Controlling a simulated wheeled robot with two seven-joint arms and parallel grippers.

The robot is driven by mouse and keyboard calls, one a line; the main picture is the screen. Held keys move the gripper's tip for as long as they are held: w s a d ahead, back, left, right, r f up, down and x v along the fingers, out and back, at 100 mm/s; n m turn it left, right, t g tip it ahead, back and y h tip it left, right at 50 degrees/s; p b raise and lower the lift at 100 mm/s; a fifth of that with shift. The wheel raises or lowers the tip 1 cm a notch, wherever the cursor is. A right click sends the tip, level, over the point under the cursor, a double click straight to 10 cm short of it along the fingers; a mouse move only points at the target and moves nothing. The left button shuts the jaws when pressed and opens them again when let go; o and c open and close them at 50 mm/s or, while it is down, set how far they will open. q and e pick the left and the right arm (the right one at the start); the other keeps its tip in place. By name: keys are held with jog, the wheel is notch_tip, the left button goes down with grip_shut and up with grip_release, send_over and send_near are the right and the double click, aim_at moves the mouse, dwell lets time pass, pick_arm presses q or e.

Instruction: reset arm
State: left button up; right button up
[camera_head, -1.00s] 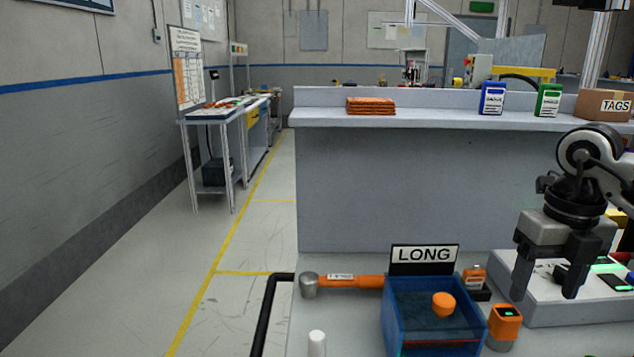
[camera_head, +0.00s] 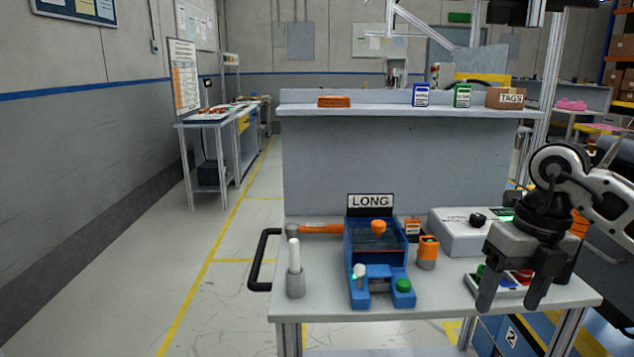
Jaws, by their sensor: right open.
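My right gripper (camera_head: 512,300) hangs at the right of the camera_head view, fingers pointing down and apart, with nothing between them. It is in front of the right part of the workbench (camera_head: 440,295) and partly hides a tray with coloured buttons (camera_head: 508,279). My right arm comes in from the right edge. My left gripper is not in view.
A grey module (camera_head: 460,235) sits behind my gripper. The floor at left is clear.

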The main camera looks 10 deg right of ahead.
jog(key=s+a+f+n+g+y, duration=0.1)
jog(key=a+f+y, duration=0.25)
jog(key=a, duration=0.55)
jog(key=s+a+f+n+g+y, duration=0.1)
jog(key=a+f+n+y, duration=0.15)
jog(key=a+y, duration=0.45)
jog(key=s+a+r+m+t+y, duration=0.1)
jog(key=a+r+m+t+y, duration=0.1)
jog(key=a+m+t+y, duration=0.3)
jog(key=a+r+m+y, duration=0.2)
jog(key=a+m+y, duration=0.15)
jog(key=a, duration=0.35)
jog(key=w+d+f+m+t+h, duration=0.1)
jog(key=d+f+m+t+h, duration=0.2)
jog(key=f+m+t+h, duration=0.5)
jog(key=w+d+f+m+t+h, duration=0.1)
jog(key=d+f+m+t+h, duration=0.15)
jog(key=m+t, duration=0.65)
jog(key=s+d+f+m+g+h, duration=0.1)
jog(key=s+f+m+g+h, duration=0.2)
jog(key=f, duration=0.5)
jog(key=s+d+f+m+g+h, duration=0.2)
jog(key=s+f+m+g+h, duration=0.1)
jog(key=s+f+m+g, duration=0.3)
jog(key=shift+s+d+f+m, duration=0.3)
jog(key=shift+s+f+m, duration=0.6)
jog(key=shift+s+m, duration=0.2)
jog(key=shift+h, duration=0.25)
